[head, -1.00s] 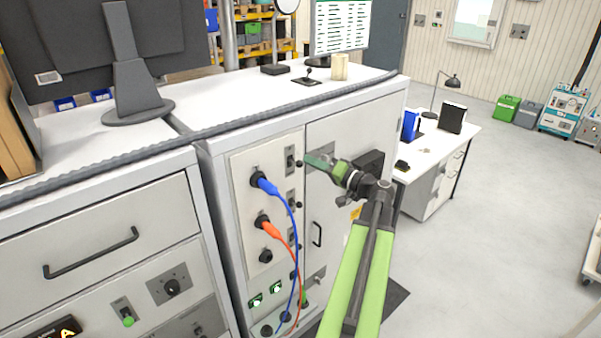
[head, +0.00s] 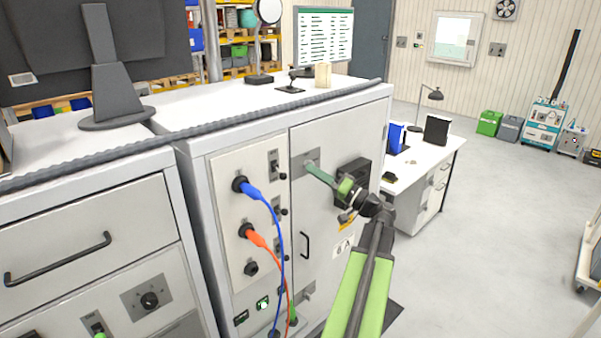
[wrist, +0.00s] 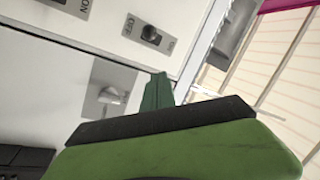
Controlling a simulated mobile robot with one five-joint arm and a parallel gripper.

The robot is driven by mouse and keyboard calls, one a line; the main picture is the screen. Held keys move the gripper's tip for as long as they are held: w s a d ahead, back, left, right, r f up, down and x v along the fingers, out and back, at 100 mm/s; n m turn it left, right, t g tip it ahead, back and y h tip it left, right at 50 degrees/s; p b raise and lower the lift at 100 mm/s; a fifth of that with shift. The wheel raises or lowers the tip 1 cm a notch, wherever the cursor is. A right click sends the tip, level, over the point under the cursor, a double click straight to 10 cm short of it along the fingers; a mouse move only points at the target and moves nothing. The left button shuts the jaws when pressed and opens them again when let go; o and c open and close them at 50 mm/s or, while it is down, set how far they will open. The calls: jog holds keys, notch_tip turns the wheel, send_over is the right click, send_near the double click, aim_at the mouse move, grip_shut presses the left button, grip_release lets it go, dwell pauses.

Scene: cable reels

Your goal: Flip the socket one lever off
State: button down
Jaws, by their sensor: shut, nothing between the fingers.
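The panel (head: 225,165) on the cabinet front carries a column of lever switches beside its sockets. The top lever (head: 274,164) is beside the socket with the blue plug (head: 248,190); its position is too small to read here. In the wrist view a dark lever knob (wrist: 150,34) sits on a grey plate marked OFF and ON; I cannot tell for sure which lever it is. My gripper (head: 312,169) is shut and empty, in front of the cabinet door, right of the top lever and apart from it. Its green fingers also show in the wrist view (wrist: 157,91).
The cabinet door (head: 335,210) has a latch plate (wrist: 110,92) behind my fingers and a black handle (head: 305,245). Blue and orange cables (head: 281,240) hang down the panel. A white desk (head: 430,160) stands to the right, with open floor beyond.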

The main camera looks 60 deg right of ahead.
jog(key=s+f+b, duration=0.2)
jog(key=s+f, duration=0.2)
jog(key=s, duration=0.1)
jog(key=shift+s+b, duration=0.15)
jog(key=shift+b, duration=0.25)
jog(key=w+r+p, duration=0.5)
jog(key=w, duration=0.2)
jog(key=shift+w+r, duration=0.15)
jog(key=shift+w, duration=0.25)
jog(key=shift+a, duration=0.15)
